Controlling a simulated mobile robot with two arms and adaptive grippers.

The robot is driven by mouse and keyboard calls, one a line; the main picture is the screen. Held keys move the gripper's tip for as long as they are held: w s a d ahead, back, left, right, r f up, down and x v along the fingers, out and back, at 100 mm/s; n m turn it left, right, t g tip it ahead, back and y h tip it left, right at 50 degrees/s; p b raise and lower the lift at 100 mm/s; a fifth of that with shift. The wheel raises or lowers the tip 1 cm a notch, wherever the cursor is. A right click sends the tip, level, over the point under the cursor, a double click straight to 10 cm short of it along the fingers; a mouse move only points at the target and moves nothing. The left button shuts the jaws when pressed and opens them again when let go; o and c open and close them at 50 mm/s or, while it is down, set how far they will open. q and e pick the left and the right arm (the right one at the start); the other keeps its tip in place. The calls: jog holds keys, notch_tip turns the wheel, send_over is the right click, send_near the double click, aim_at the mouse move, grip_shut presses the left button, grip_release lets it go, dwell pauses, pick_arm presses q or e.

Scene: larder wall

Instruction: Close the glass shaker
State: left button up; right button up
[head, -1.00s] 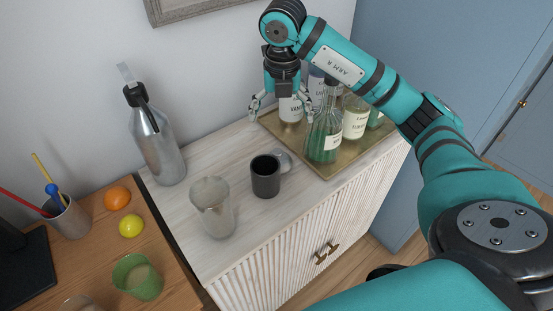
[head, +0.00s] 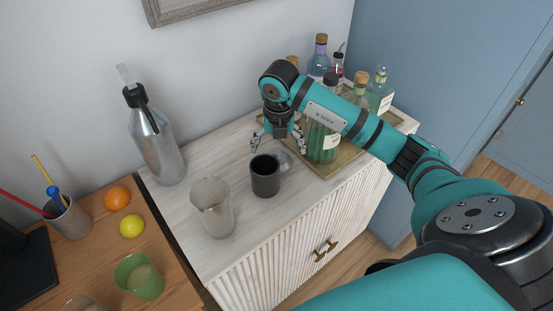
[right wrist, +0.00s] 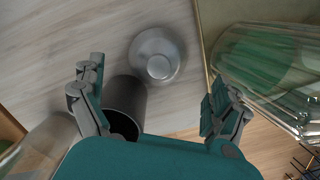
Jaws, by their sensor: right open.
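The glass shaker (head: 212,210), a cloudy clear cup with an open top, stands upright on the whitewashed cabinet; its edge shows in the right wrist view (right wrist: 42,145). A round silver lid with a raised knob (right wrist: 160,66) lies on the cabinet top, partly hidden behind the dark cup in the head view (head: 286,160). The dark open cup (head: 265,178) stands right of the shaker. My right gripper (head: 279,148) is open and empty, pointing down above the lid and dark cup. In the right wrist view, the lid lies beyond its fingers. My left gripper is out of view.
A brass tray (head: 346,152) with several bottles stands right of the gripper; a green bottle (head: 322,142) is close by. A steel siphon bottle (head: 156,145) stands at the back left. The cabinet top between siphon and dark cup is clear.

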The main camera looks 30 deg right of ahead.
aim_at(277, 151)
jog(key=shift+f, duration=0.15)
jog(key=f, duration=0.1)
jog(key=f+p, duration=0.1)
jog(key=f, duration=0.1)
jog(key=f+p, duration=0.1)
jog(key=shift+w+d+f, duration=0.1)
jog(key=shift+w+f, duration=0.3)
jog(key=shift+c, duration=0.4)
jog(key=c, duration=1.3)
jog(key=shift+r, duration=0.15)
